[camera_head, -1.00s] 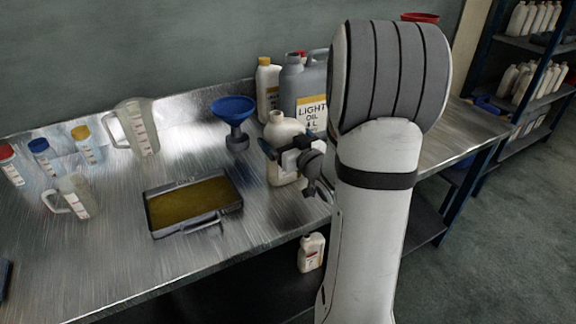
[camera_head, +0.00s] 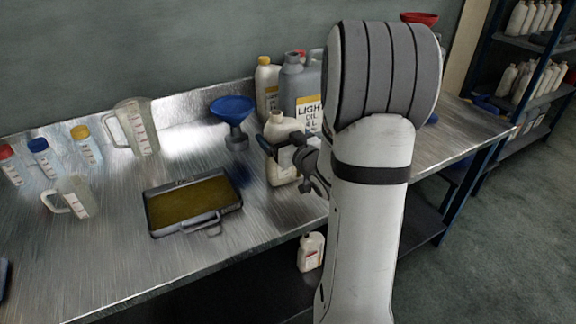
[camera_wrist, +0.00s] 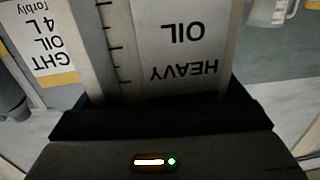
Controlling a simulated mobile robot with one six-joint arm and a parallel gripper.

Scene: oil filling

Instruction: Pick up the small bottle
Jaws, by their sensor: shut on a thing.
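A cream bottle (camera_head: 279,126) with an uncapped neck stands near the right end of the workbench. In the wrist view a bottle label (camera_wrist: 180,50) reads HEAVY OIL upside down and fills the space in front of my jaws. My gripper (camera_head: 284,148) is shut on this cream bottle around its upper body. The bottle is upright, and its base appears at bench level; I cannot tell whether it is lifted. My wrist covers part of its right side.
A grey LIGHT OIL can (camera_head: 308,88) and a yellow-capped bottle (camera_head: 267,82) stand close behind. A blue funnel (camera_head: 233,112) and a tray of oil (camera_head: 192,203) are to the left. Jugs (camera_head: 136,128) and capped bottles (camera_head: 86,145) stand farther left. Bare bench lies front left.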

